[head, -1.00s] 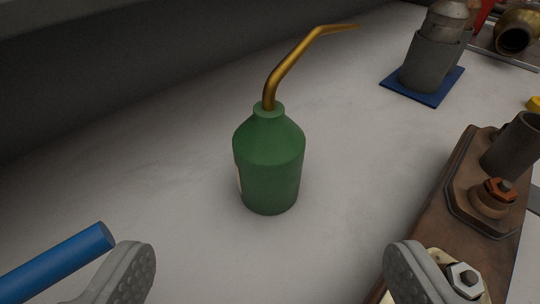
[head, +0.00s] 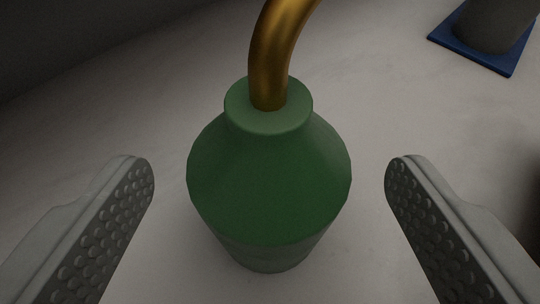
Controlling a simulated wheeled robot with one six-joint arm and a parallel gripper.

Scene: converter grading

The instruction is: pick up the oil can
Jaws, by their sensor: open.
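The green oil can (head: 268,185) stands upright on the pale surface in the middle of the head view. Its brass spout (head: 275,50) rises from the neck and bends right, out of the top of the picture. My gripper (head: 270,180) is open, with one studded finger on each side of the can. Clear gaps show between both fingers and the can's body, so neither finger seems to touch it. The lower part of the can is partly hidden under its wide shoulder.
A dark grey cylinder (head: 497,22) stands on a blue square mat (head: 470,48) at the upper right. A dark shape is cut off at the right edge. The pale surface (head: 130,110) around the can is otherwise clear.

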